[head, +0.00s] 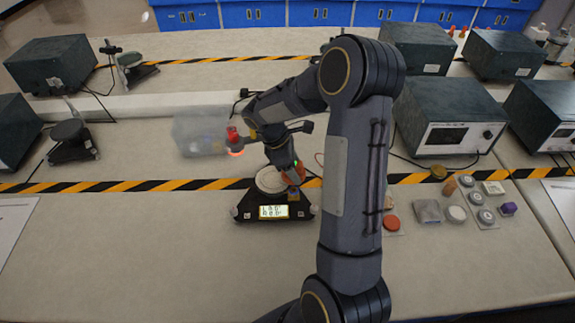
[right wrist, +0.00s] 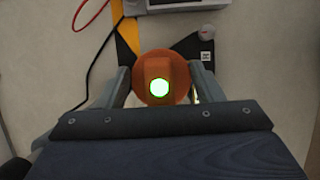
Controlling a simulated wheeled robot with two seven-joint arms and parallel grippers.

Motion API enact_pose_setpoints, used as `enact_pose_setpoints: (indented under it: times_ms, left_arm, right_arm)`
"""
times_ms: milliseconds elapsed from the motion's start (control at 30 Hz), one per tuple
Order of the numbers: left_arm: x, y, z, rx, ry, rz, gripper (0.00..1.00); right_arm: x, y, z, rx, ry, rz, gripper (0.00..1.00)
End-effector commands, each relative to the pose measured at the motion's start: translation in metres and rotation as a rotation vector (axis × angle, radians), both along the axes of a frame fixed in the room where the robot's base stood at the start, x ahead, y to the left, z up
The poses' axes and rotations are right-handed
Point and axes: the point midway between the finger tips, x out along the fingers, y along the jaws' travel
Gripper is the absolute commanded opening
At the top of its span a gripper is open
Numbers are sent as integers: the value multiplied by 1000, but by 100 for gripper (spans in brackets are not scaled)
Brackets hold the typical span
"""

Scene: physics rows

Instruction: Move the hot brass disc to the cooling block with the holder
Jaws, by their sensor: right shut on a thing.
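My right gripper (head: 287,172) is shut on an orange holder (right wrist: 176,70), a round piece with a raised grip and a green light on top. In the right wrist view the two fingers stand on either side of it. In the head view the holder (head: 298,174) is at the right edge of the round pale top of a black device (head: 243,213) with a lit display. I cannot tell whether they touch. The brass disc cannot be told for sure; a small brass-coloured round piece (head: 438,172) lies on the right. A grey square block (head: 428,211) lies nearer. My left gripper is out of view.
An orange disc (head: 391,223), a white disc (head: 457,213), several grey discs (head: 486,216) and a purple piece (head: 509,208) lie on the right. A clear box (head: 193,137) stands behind the device. Instrument boxes (head: 447,112) stand behind the striped tape. The front bench is clear.

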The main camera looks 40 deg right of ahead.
Motion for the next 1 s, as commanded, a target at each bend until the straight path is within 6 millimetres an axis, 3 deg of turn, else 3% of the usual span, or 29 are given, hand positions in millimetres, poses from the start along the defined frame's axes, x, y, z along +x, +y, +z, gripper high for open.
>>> enact_pose_setpoints:
  times_ms: [333, 1000]
  left_arm:
    - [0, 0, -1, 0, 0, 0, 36]
    - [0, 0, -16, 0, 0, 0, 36]
  right_arm:
    - [-2, -2, -1, 0, 0, -1, 38]
    - [-43, -36, -22, 0, -1, -2, 38]
